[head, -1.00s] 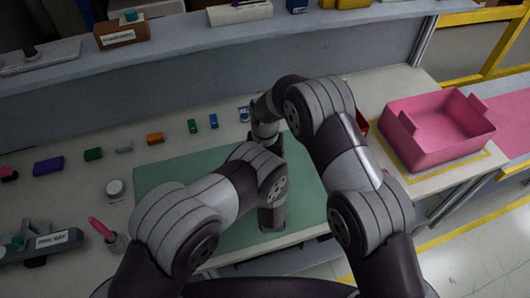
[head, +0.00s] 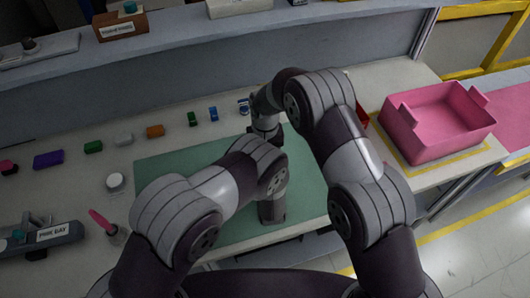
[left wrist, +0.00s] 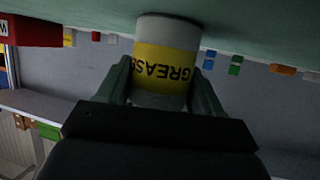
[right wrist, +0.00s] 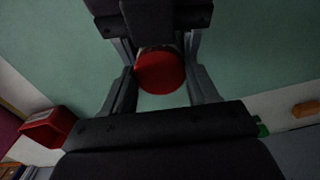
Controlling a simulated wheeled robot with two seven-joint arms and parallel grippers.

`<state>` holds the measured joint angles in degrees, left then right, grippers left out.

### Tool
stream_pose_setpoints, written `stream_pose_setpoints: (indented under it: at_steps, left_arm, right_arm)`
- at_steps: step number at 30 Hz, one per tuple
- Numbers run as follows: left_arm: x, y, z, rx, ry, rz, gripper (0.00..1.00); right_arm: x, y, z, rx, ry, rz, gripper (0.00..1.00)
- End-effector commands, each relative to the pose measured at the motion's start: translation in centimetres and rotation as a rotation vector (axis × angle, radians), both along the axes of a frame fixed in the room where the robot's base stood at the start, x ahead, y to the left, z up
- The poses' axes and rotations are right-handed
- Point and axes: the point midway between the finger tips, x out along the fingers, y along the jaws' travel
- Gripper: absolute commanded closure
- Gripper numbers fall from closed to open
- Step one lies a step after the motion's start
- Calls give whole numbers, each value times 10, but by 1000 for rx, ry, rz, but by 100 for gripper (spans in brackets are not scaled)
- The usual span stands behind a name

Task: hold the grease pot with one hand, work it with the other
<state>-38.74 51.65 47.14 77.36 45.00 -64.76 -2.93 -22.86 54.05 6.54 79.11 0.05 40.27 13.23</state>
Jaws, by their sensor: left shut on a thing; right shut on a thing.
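The grease pot (left wrist: 165,58) is white with a yellow band reading GREASE, upside down in the left wrist view. My left gripper (left wrist: 160,78) is shut on its body, one finger on each side. The pot's red lid (right wrist: 160,72) shows in the right wrist view between the fingers of my right gripper (right wrist: 160,80), which is shut on it. The left gripper reaches in from the opposite side, at the top of that view. The pot is at the green mat (head: 215,228); I cannot tell whether its base touches it. My arms hide the pot in the head view.
A pink bin (head: 438,140) stands at the right. Several small coloured blocks, such as an orange one (head: 155,131), line the back of the table. A white round item (head: 115,182) and a pink-handled brush (head: 102,221) are left of the mat. A shelf runs behind.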

Motion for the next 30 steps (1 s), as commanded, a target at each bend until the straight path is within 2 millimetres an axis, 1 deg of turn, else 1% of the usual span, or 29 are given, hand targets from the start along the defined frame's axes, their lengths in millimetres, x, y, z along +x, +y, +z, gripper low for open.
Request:
stream_pose_setpoints:
  at_steps: [11,30]
  left_arm:
    - [0,0,-1,1,2,1,100]
    - [0,0,-1,1,2,1,100]
  right_arm:
    - [0,0,1,0,0,-2,78]
    - [0,0,22,0,-1,-2,78]
